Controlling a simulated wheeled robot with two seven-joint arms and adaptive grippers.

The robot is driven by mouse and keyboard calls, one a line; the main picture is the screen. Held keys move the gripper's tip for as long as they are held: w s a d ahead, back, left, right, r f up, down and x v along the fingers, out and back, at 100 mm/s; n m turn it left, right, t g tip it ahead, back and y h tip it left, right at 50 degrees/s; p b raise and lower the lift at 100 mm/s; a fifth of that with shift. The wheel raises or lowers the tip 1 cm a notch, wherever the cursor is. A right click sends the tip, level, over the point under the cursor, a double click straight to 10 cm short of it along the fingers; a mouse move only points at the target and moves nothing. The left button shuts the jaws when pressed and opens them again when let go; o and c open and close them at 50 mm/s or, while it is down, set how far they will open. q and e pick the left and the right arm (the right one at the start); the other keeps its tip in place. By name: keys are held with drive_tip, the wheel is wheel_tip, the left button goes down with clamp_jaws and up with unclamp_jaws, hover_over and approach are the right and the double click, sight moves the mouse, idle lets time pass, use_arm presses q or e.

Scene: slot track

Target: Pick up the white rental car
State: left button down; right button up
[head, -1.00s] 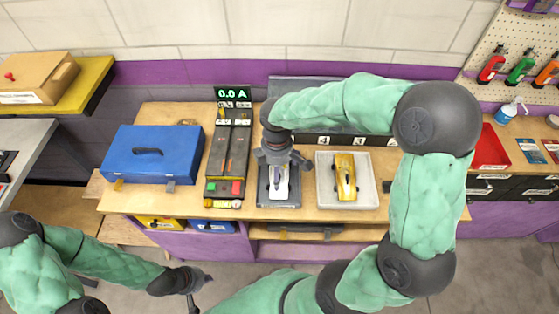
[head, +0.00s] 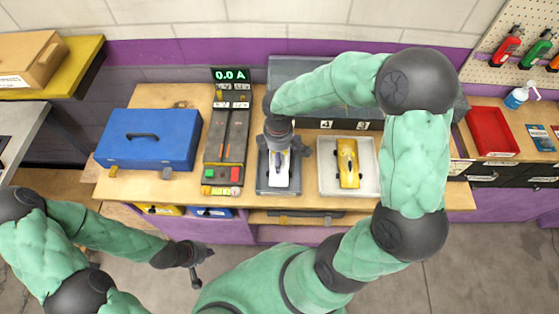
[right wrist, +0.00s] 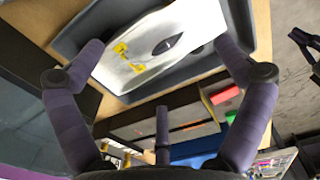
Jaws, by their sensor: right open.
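The white rental car (head: 281,173) lies in a dark grey tray (head: 279,191) on the workbench, partly hidden by my right gripper. In the right wrist view the white car (right wrist: 190,28) shows yellow marks and a dark oval cockpit. My right gripper (head: 284,150) is over the car, open, pointing down. In the right wrist view its fingers (right wrist: 160,48) stand on either side of the car; I cannot tell whether they touch it. My left gripper (head: 203,264) is open and empty, in front of the bench and away from the car.
A yellow car (head: 347,165) lies in a pale tray (head: 327,186) right of the grey tray. A dark track unit (head: 226,145) with red and green buttons stands left, under a display reading 0.0 A (head: 230,75). A blue case (head: 150,150) stands further left, a red tray (head: 490,131) far right.

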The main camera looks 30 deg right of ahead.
drive_tip(key=f, duration=0.4)
drive_tip(key=shift+d+f+b, duration=0.1)
drive_tip(key=shift+d+b, duration=0.1)
drive_tip(key=shift+b, duration=0.2)
drive_tip(key=c, duration=1.2)
drive_tip(key=shift+c, duration=0.2)
